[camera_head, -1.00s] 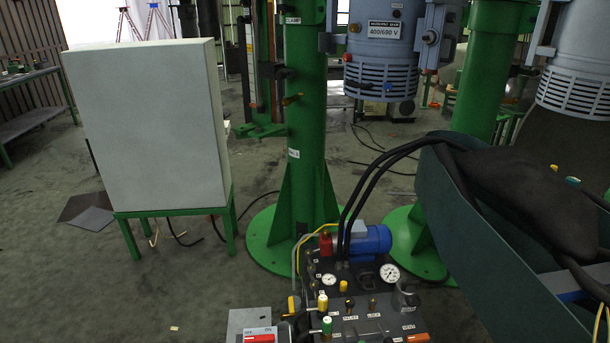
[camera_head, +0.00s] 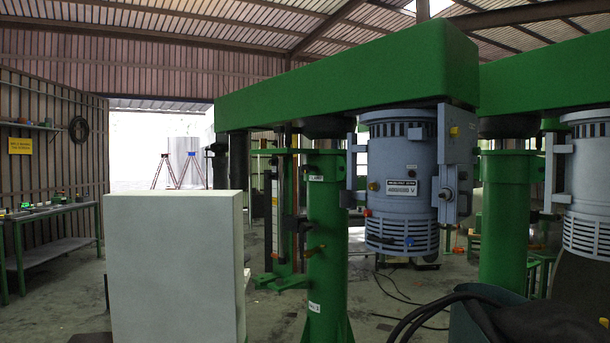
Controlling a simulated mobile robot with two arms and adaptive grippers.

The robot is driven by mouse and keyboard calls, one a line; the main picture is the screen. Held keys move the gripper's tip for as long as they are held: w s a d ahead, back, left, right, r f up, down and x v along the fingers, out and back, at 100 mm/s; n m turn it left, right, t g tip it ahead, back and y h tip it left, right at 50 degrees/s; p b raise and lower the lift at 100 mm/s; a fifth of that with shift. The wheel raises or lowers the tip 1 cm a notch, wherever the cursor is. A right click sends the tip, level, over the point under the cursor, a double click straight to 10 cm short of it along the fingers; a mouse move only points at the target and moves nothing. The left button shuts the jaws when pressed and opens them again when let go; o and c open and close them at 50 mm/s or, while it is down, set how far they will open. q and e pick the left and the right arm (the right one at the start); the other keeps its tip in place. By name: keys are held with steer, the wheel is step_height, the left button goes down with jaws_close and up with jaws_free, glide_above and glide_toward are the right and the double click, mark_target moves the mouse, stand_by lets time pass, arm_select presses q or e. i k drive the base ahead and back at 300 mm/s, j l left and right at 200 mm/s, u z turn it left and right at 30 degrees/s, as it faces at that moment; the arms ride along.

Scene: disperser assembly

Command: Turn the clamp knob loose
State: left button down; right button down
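The green column (camera_head: 327,215) of the disperser stands right of centre, below a long green beam (camera_head: 345,88). A small white label (camera_head: 315,178) is near the column's top; its text is too small to read for sure. I cannot tell which of these is the clamp knob. The grey-blue motor (camera_head: 400,185) hangs right of the column. Neither of my grippers is in view.
A pale grey cabinet (camera_head: 175,265) stands in front, left of the column. A second green column (camera_head: 507,220) and motor (camera_head: 588,190) are at right. Black hoses (camera_head: 440,305) arch at lower right. A workbench (camera_head: 50,215) lines the left wall. Open floor lies between.

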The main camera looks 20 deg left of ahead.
mark_target(306, 169)
steer(key=k, duration=0.3)
steer(key=k+l+z, duration=0.1)
steer(key=k+z, duration=0.3)
steer(key=k+l+z, duration=0.35)
steer(key=k, duration=0.2)
steer(key=i+j+z, duration=0.15)
steer(key=j+z, duration=0.3)
steer(key=j, duration=0.4)
steer(key=j+z, duration=0.45)
steer(key=j, duration=0.45)
steer(key=k+j, duration=0.1)
steer(key=j, duration=3.15)
